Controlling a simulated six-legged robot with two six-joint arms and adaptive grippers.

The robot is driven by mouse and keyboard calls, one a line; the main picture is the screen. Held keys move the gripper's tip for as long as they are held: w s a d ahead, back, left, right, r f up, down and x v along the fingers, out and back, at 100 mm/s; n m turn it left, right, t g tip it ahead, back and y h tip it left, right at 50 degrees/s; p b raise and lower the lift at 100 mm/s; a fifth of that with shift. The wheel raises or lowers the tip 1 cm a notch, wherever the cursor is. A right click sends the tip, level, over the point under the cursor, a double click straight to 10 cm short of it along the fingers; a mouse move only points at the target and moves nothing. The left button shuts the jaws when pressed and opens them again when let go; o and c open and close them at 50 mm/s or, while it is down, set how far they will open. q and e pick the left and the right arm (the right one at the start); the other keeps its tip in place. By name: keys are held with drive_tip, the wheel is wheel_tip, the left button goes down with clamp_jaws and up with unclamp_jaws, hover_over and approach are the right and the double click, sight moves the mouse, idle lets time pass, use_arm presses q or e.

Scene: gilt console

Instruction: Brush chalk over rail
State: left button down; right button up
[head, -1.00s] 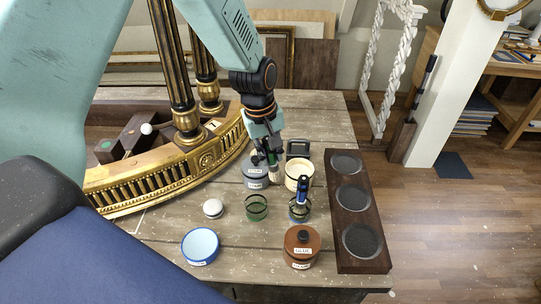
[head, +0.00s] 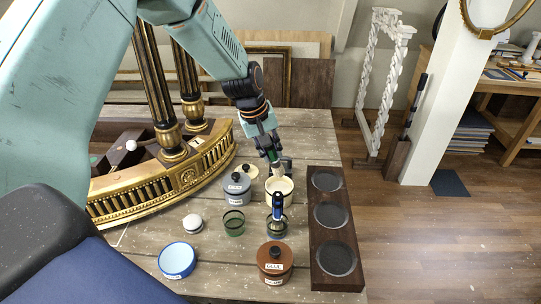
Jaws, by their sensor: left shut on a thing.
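The gilt console (head: 172,175) lies at the left of the table, with a curved, ornamented rail along its front. A grey lidded pot (head: 237,194) with a label too small to read stands left of the cream pot. My right gripper is not in view.
A blue-handled brush (head: 277,208) stands in a holder. Near it are an empty green holder (head: 234,224), a brown pot (head: 275,262) labelled glue, a white knob-like thing (head: 192,223) and a blue dish (head: 177,261). A dark rack (head: 318,254) with three round recesses lines the table's right side.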

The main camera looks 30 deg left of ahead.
use_arm(q)
drive_tip(key=shift+w+a+f, duration=0.15)
drive_tip(key=shift+w+a, duration=0.1)
drive_tip(key=shift+w, duration=0.15)
drive_tip(key=shift+a+f+h, duration=0.1)
drive_tip(key=shift+a+h, duration=0.2)
drive_tip(key=shift+h, duration=0.1)
drive_tip(key=shift+s+d, duration=0.1)
drive_tip(key=shift+s, duration=0.15)
drive_tip(key=shift+d+f+t+b, duration=0.2)
drive_tip(key=shift+f+t+b, duration=0.15)
drive_tip(key=shift+b, duration=0.3)
wheel_tip(320, 180, down, 5)
drive_tip(key=b, duration=0.4)
drive_tip(key=shift+w+b, duration=0.1)
drive_tip(key=shift+b, duration=0.25)
drive_tip(key=shift+a, duration=0.2)
drive_tip(key=shift+d, duration=0.15)
